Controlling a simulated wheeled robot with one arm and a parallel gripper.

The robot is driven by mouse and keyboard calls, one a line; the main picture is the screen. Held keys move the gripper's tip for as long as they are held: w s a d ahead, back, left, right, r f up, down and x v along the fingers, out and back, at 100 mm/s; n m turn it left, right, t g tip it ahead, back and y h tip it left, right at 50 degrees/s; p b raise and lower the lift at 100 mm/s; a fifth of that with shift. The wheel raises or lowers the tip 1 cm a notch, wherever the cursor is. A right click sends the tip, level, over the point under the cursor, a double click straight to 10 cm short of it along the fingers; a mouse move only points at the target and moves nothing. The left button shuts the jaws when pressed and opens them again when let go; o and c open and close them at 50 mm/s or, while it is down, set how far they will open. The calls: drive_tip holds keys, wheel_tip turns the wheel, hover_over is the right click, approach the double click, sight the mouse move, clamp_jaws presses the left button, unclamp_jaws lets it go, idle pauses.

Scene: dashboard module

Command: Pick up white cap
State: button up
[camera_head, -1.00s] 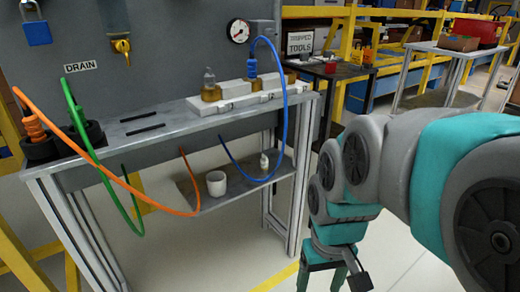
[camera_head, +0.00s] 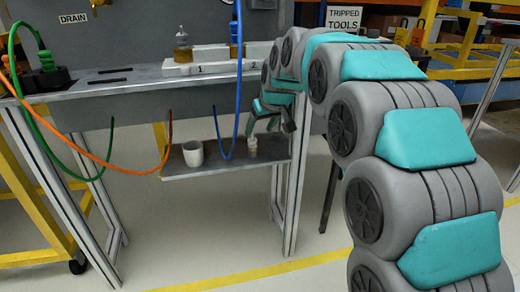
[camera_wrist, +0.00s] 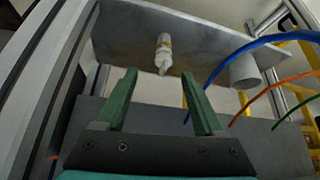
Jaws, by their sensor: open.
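A small white bottle with a yellowish band (camera_head: 252,148) stands on the lower shelf (camera_head: 220,170), right of a white cup (camera_head: 193,153). In the wrist view, which looks upside down, the bottle (camera_wrist: 163,47) points its narrow white cap (camera_wrist: 162,68) down the picture. My gripper (camera_head: 270,127) is close to the bottle, under the upper worktop. In the wrist view my gripper (camera_wrist: 158,74) is open and empty, its green fingers spread to either side of the cap in the picture. I cannot tell whether they reach it in depth.
A blue hose (camera_head: 237,85) hangs between the cup and the bottle. An orange hose (camera_head: 167,140) hangs left of the cup. The worktop (camera_head: 130,80) covers the shelf from above. A metal table leg (camera_head: 292,200) stands right of the shelf. The floor in front is clear.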

sight(252, 138)
drive_tip(key=x, duration=0.7)
drive_tip(key=shift+w+a+f+b, duration=0.15)
drive_tip(key=shift+a+f+b, duration=0.15)
drive_tip(key=shift+a, duration=0.15)
drive_tip(key=shift+r, duration=0.15)
clamp_jaws()
